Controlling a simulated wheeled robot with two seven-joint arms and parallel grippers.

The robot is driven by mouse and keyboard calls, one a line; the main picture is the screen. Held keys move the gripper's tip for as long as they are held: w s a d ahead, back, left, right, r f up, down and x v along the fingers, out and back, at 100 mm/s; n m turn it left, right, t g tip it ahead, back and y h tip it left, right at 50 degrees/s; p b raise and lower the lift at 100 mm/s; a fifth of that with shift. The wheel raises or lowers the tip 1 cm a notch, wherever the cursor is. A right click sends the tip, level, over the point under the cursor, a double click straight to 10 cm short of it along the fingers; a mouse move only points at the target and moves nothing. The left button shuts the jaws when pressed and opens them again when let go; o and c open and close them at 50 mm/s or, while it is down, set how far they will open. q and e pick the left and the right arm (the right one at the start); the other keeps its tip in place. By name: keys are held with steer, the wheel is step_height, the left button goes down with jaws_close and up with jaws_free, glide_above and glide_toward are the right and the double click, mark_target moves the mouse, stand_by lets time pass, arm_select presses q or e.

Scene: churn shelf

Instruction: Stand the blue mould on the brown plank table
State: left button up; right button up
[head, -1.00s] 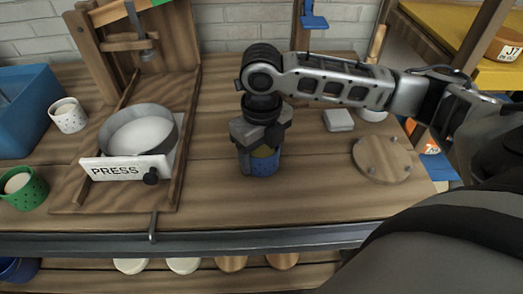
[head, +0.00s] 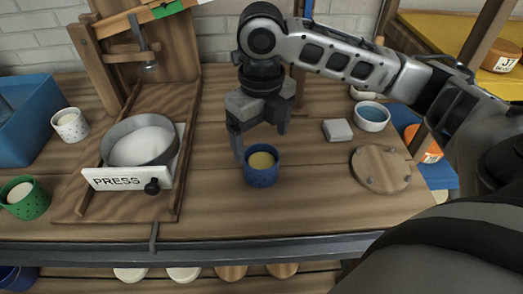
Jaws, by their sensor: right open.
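The blue mould (head: 262,172) stands upright on the brown plank table (head: 240,212), with a yellowish filling showing at its open top. My right gripper (head: 262,146) is open and empty just above and behind the mould, its fingers pointing down. The left finger hangs close to the mould's left rim, and I cannot tell whether they touch. My left gripper is not in view.
The press (head: 128,178) with a grey ring stands left of the mould. A white mould (head: 70,121), a green mould (head: 25,198) and a blue bin (head: 25,115) are further left. A round wooden board (head: 381,169), a pale block (head: 337,130) and a bowl (head: 372,120) lie right. The table front is clear.

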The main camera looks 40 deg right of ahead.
step_height(320, 180, up, 4)
steer(key=shift+r, duration=0.1)
stand_by(0.6)
